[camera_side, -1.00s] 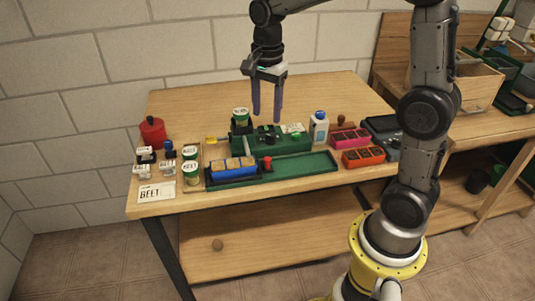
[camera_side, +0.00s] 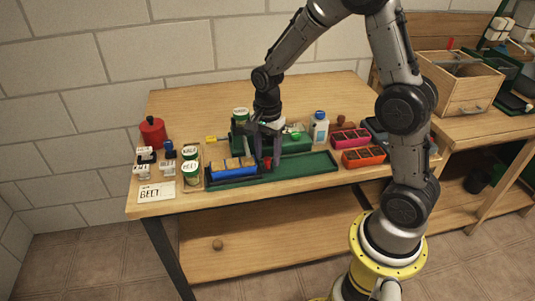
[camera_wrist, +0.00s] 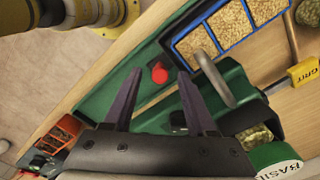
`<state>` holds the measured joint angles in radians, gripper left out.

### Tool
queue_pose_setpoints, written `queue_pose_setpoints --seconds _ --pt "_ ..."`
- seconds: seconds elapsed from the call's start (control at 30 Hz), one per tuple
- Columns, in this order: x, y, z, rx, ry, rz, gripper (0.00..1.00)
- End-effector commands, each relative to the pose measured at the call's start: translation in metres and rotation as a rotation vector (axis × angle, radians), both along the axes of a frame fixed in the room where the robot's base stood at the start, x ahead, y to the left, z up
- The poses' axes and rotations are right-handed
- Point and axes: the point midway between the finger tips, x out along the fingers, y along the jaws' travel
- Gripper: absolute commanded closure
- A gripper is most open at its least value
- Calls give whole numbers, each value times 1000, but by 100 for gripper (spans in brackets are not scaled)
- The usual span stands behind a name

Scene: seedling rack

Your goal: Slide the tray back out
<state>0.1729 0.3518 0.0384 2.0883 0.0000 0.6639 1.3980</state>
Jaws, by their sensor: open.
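The blue tray (camera_side: 233,170), with several cells filled with tan grain, lies in a dark carrier at the left end of the green base (camera_side: 306,173). In the wrist view the tray (camera_wrist: 178,44) is at the upper right. A red knob (camera_side: 268,163) stands at the carrier's right end. My gripper (camera_side: 265,161) points down there with its fingers open. In the wrist view the red knob (camera_wrist: 159,73) lies between my two fingertips (camera_wrist: 160,78), with space on both sides. I cannot tell how far the tips reach down beside it.
A green housing (camera_side: 290,143) with a grey lever (camera_wrist: 214,76) stands close behind my gripper. Pink (camera_side: 351,138) and orange (camera_side: 363,157) trays and a white bottle (camera_side: 319,128) stand right. Labelled jars (camera_side: 191,172) stand left. The base's right half is empty.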

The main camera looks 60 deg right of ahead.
Motion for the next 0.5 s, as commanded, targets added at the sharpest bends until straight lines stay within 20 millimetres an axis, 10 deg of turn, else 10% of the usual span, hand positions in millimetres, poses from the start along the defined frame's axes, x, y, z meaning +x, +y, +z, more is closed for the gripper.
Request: queue_pose_setpoints --seconds 0.33,0.5 --pt "0 0 -5 0 -1 0 43" --pt "0 0 -4 0 -1 0 70"
